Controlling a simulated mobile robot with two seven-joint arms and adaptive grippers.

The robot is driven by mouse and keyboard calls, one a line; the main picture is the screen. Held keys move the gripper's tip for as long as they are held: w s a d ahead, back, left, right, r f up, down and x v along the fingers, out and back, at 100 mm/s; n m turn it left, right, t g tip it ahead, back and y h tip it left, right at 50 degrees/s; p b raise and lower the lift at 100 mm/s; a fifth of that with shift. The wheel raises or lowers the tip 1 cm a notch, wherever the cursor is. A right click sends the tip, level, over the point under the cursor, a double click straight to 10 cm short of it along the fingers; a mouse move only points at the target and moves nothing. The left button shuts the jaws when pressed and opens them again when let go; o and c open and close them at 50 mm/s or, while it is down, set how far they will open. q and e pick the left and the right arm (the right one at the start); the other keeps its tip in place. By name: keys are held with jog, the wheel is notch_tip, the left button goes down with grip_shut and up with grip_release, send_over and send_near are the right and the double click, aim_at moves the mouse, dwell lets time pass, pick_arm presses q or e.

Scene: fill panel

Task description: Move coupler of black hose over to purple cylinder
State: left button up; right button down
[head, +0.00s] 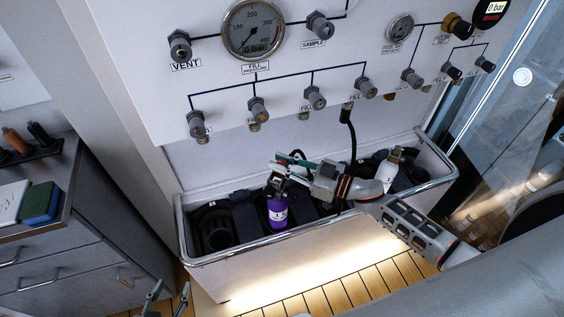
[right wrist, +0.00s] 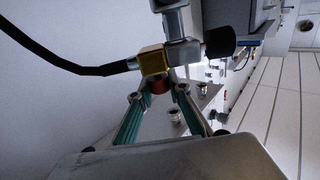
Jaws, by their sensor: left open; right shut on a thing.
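The purple cylinder (head: 278,213) stands in the trough, with its dark valve at the top. My right gripper (head: 281,164) is just above that valve. In the right wrist view its green fingers (right wrist: 158,92) are shut on the coupler (right wrist: 152,60), a gold block with a red part between the fingertips, a metal yoke above and a black knob at right. The black hose (right wrist: 60,60) runs from the coupler to the left. In the head view the hose (head: 351,135) hangs from the panel and passes behind my right gripper. Whether coupler and cylinder touch is unclear. My left gripper (head: 167,298) is open and empty at the bottom edge.
The white panel (head: 225,95) behind carries gauges and several knobs. A grey cabinet (head: 65,250) stands at left, with a sponge (head: 40,203) on top.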

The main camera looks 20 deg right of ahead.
jog(key=shift+f+b, duration=0.95)
jog(key=shift+f, duration=0.5)
jog(key=c, duration=1.8)
grip_release()
jog(key=shift+f, duration=0.1)
jog(key=v, duration=1.2)
jog(key=shift+a, duration=0.1)
